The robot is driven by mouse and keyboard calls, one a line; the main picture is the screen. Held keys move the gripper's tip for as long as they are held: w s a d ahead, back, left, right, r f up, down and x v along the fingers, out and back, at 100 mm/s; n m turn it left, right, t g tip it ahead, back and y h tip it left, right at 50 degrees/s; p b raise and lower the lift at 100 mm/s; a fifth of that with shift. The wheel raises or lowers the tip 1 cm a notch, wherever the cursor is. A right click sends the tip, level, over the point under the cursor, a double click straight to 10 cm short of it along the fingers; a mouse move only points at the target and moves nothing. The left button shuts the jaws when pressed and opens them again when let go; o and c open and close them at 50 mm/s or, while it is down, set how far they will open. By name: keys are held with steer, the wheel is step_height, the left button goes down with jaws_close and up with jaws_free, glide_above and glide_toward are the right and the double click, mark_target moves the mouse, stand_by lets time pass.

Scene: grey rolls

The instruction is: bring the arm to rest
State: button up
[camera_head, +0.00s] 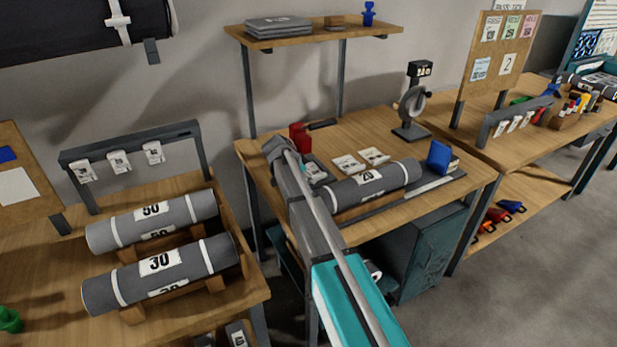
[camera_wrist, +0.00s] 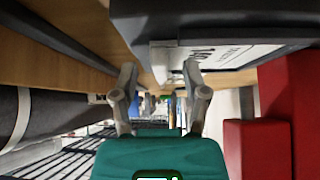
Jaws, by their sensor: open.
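My arm reaches up from the bottom of the head view over the front left of the middle table (camera_head: 345,140). Its far end is near the table's left side, and I cannot make out the gripper's fingers there. In the wrist view my gripper (camera_wrist: 161,80) shows two grey fingers spread apart, with nothing held between them. A dark object with a white printed label (camera_wrist: 205,53) is close to the fingers at the top. A grey roll marked 20 (camera_head: 372,184) lies on a wooden cradle to the right of my arm.
A red object (camera_head: 299,136) stands just beyond my arm's end; red shapes (camera_wrist: 258,148) fill the wrist view's right side. A dial gauge (camera_head: 412,105) and a blue item (camera_head: 438,157) stand further right. Rolls marked 50 (camera_head: 185,213) and 30 (camera_head: 195,264) lie on the left table.

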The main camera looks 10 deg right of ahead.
steer(key=shift+r, duration=0.15)
step_height(320, 180, up, 9)
steer(key=p, duration=0.9)
steer(key=shift+r, duration=0.1)
